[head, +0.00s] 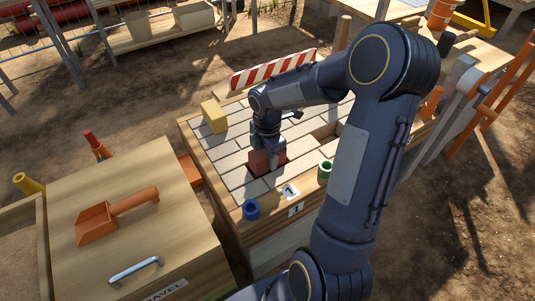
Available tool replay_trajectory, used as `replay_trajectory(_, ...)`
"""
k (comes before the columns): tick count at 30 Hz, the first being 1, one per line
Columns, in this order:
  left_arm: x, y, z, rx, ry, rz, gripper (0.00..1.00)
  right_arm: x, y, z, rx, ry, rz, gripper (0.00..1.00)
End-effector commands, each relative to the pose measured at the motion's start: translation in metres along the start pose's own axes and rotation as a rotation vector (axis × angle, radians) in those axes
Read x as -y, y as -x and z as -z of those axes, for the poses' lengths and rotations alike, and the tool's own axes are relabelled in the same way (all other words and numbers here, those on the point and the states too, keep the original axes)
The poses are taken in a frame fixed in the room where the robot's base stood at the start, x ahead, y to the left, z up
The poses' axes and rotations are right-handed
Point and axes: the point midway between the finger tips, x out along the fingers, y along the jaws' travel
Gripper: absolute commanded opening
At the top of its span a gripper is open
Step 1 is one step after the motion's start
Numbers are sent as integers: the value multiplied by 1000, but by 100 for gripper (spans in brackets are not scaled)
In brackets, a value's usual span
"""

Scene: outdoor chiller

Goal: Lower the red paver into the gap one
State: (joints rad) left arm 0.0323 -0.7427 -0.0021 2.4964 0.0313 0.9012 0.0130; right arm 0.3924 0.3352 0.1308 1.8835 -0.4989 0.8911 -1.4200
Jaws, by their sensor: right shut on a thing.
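My right gripper (266,145) points down over the paved table and is shut on the red paver (259,162). The red paver is upright under the gripper, near the front of the pale paving (227,158). Dark edges show around its base, where a gap seems to lie; how deep the paver sits in it cannot be told. A number plate (291,191) is on the wooden frame in front. Another open gap (325,133) with a wooden floor is farther right, partly hidden by my arm. My left gripper is not in view.
A yellow block (214,116) stands on the paving at the back left. A striped barrier (274,68) stands behind. An orange scoop (115,216) lies on the wooden box lid at left.

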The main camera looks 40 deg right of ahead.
Motion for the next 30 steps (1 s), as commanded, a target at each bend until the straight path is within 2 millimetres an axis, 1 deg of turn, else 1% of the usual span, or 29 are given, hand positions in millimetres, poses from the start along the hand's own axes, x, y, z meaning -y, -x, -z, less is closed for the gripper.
replay_trajectory(1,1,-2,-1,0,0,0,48,0,-2,0,0,0,-2,0)
replay_trajectory(15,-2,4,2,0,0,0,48,-1,3,0,0,0,-2,0)
replay_trajectory(24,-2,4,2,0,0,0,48,-1,2,0,0,0,-3,0)
replay_trajectory(25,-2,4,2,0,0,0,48,-1,2,0,0,0,-3,49)
replay_trajectory(30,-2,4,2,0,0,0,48,0,2,0,0,0,-2,71)
